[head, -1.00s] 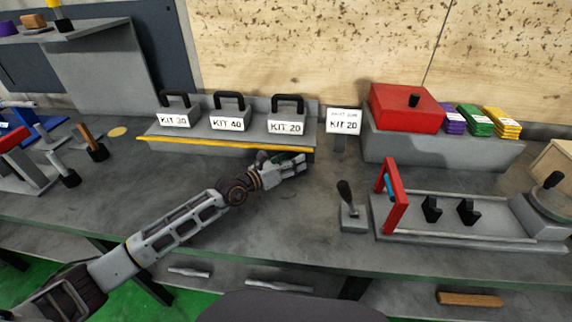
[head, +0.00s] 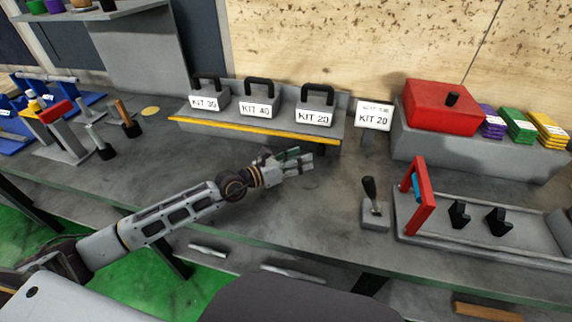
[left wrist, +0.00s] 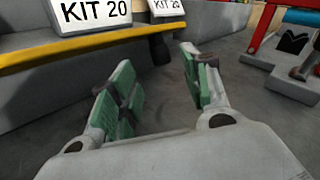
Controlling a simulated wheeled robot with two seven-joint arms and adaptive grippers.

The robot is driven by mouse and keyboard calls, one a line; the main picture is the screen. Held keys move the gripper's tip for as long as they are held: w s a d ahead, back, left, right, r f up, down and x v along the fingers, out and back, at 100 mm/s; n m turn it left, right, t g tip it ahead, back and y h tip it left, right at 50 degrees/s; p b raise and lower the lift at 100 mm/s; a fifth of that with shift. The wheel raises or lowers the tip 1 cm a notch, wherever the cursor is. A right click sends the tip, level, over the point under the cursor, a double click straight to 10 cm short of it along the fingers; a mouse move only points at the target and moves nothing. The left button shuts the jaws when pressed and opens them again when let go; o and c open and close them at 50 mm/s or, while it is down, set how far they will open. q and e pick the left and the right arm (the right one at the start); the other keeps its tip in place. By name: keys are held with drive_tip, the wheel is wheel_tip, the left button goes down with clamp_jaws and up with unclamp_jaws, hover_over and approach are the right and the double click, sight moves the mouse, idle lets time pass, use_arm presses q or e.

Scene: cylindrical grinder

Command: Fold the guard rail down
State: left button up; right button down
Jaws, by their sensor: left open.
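A yellow rail (head: 250,131) runs along the front edge of the grey kit rack and looks like the guard rail. It also shows in the left wrist view (left wrist: 65,50) at the upper left, below the KIT 20 label. My left gripper (head: 302,158) is open and empty, in front of the rail's right end and apart from it. In the left wrist view its green-padded fingers (left wrist: 158,72) are spread with bare bench between them. My right gripper is not in view.
Kit boxes with black handles, including KIT 20 (head: 315,117), stand behind the rail. A sign (head: 374,116) stands right of the rack. A black lever (head: 371,190) and an upright red frame (head: 419,197) stand further right.

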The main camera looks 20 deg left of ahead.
use_arm(q)
drive_tip(key=shift+v, duration=2.3)
drive_tip(key=shift+r, duration=0.1)
